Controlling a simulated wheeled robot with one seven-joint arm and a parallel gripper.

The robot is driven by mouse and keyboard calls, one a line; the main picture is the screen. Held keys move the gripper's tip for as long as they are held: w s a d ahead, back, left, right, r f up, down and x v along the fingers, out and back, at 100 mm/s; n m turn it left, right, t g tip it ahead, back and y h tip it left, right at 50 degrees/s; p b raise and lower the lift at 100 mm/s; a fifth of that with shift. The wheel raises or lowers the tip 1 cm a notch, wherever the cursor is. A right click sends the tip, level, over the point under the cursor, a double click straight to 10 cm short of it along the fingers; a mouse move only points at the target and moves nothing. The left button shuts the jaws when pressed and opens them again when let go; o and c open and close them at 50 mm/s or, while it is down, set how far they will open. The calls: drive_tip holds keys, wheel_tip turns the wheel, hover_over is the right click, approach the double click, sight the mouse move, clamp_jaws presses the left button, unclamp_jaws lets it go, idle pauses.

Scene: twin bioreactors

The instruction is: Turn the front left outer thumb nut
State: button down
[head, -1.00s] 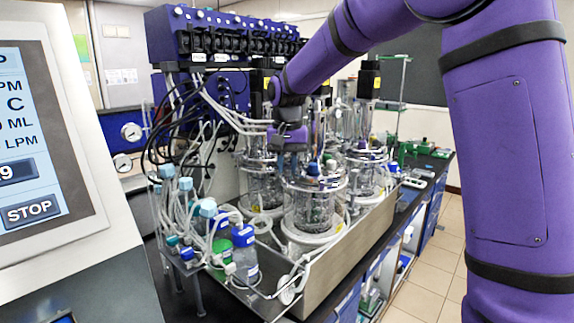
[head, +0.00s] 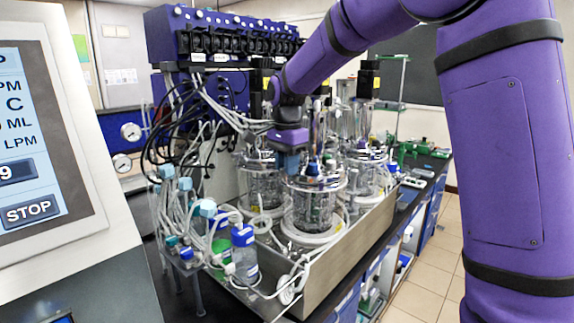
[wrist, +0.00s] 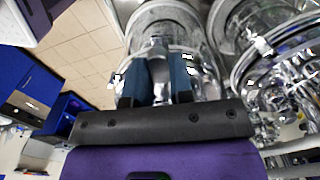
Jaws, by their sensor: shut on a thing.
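The front glass vessel (head: 312,212) stands in the metal tray, with a clear, shiny lid (head: 325,181) crowded with ports and fittings. My gripper (head: 291,168) reaches down at the left side of this lid. In the wrist view, my gripper's two blue fingers (wrist: 160,72) point at the lid's rim, close together with a narrow gap between them. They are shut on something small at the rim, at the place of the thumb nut.
A second vessel (head: 264,188) stands behind left and another (head: 368,176) behind right. Tubes and blue-capped bottles (head: 244,254) crowd the front left. The tray's metal wall (head: 350,250) runs along the right.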

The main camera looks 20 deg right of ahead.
drive_tip(key=shift+m, duration=0.4)
drive_tip(key=c, duration=1)
unclamp_jaws()
drive_tip(key=shift+r, duration=0.15)
wheel_tip(320, 180, up, 11)
drive_tip(key=shift+f, duration=0.2)
